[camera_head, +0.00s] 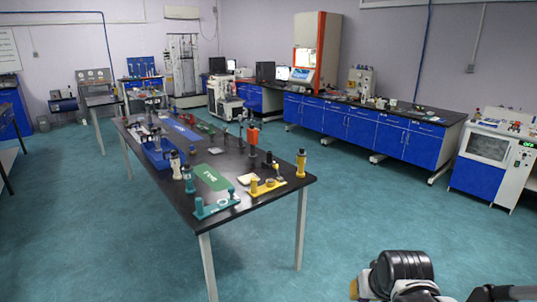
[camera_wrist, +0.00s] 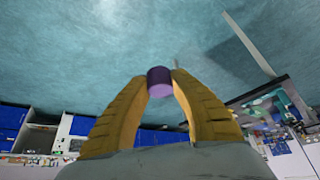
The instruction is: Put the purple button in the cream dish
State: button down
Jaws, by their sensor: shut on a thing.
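The purple button (camera_wrist: 159,76) is a small short cylinder, dark purple on the side with a lighter purple end face. My gripper (camera_wrist: 160,86) has two ridged yellow fingers, shut on the button at their tips. The button is held in the air over the blue-green floor in the wrist view. In the head view, a small flat cream item (camera_head: 247,179) lies on the black table near its front end; it may be the cream dish, but it is too small to be sure. The button does not show in the head view.
The long black table (camera_head: 260,203) holds a green mat (camera_head: 211,177), a yellow stand (camera_head: 268,187), a teal stand (camera_head: 215,207) and a blue tray (camera_head: 158,157). Blue cabinets (camera_head: 360,128) line the right wall. Open floor lies between table and cabinets.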

aim_at(246, 180)
jog(key=i+j+u, duration=0.3)
jog(key=j+u, duration=0.2)
jog(key=i+j+u, duration=0.65)
jog(key=u, duration=0.3)
jog(key=i+u, duration=0.45)
jog(key=i+z, duration=0.1)
jog(key=i, duration=0.4)
jog(key=i+j+z, duration=0.1)
jog(key=i, duration=0.4)
jog(key=i+j+z, duration=0.1)
jog(key=i, duration=0.45)
jog(key=i+j+z, duration=0.1)
jog(key=i, duration=0.4)
jog(key=i+l+z, duration=0.2)
jog(key=z, duration=0.3)
jog(key=i+z, duration=0.35)
jog(key=z, duration=0.15)
jog(key=i+z, duration=0.3)
jog(key=z, duration=0.2)
jog(key=i+j+z, duration=0.15)
jog(key=i+z, duration=0.15)
jog(key=z, duration=0.15)
jog(key=i+z, duration=0.1)
jog(key=i, duration=0.05)
